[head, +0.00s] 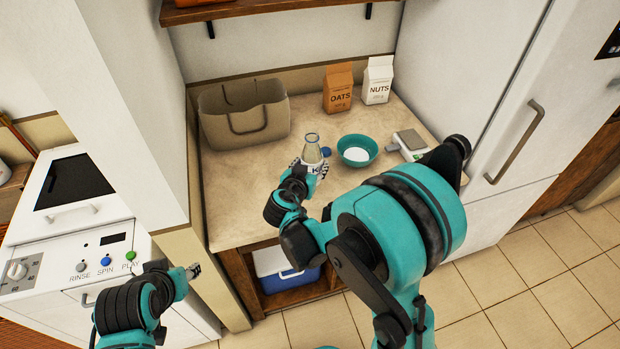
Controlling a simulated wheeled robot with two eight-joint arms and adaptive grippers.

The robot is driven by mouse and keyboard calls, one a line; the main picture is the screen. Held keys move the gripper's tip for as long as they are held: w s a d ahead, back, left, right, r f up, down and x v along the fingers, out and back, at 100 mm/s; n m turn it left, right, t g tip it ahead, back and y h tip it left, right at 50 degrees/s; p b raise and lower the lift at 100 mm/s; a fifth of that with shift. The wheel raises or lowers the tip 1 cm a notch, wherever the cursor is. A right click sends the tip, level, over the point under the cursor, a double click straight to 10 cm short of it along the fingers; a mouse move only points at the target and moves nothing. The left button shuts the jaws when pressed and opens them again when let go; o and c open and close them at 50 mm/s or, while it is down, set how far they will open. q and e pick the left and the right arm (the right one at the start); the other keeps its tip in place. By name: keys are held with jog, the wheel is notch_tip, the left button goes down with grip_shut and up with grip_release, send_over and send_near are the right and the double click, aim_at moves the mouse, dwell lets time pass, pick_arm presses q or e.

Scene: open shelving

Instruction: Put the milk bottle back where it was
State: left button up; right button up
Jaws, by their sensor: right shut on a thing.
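The milk bottle (312,149) is clear glass with a white lower part and dark lettering. It is upright over the middle of the counter, left of a teal bowl (346,148) with white contents. My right gripper (307,172) is shut on the bottle's lower part and partly hides it. I cannot tell whether the bottle's base touches the counter. A small blue cap-like thing (326,151) shows just right of the bottle. My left gripper (194,271) is low at the left, in front of the wall end and far from the bottle; its fingers are too small to read.
A beige basket (243,128) stands at the counter's back left. An oats carton (338,90) and a nuts carton (377,82) stand at the back. A scale-like device (411,143) is at the right. A blue and white cooler (284,270) sits below. The counter's front left is clear.

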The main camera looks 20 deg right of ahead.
jog(key=shift+w+a+f, duration=0.1)
jog(key=shift+a+f, duration=0.15)
jog(key=shift+f, duration=0.15)
jog(key=shift+f+b, duration=1)
jog(key=shift+f, duration=0.7)
jog(key=shift+f, duration=0.1)
jog(key=o, duration=1.1)
jog(key=shift+f, duration=0.1)
jog(key=o, duration=0.4)
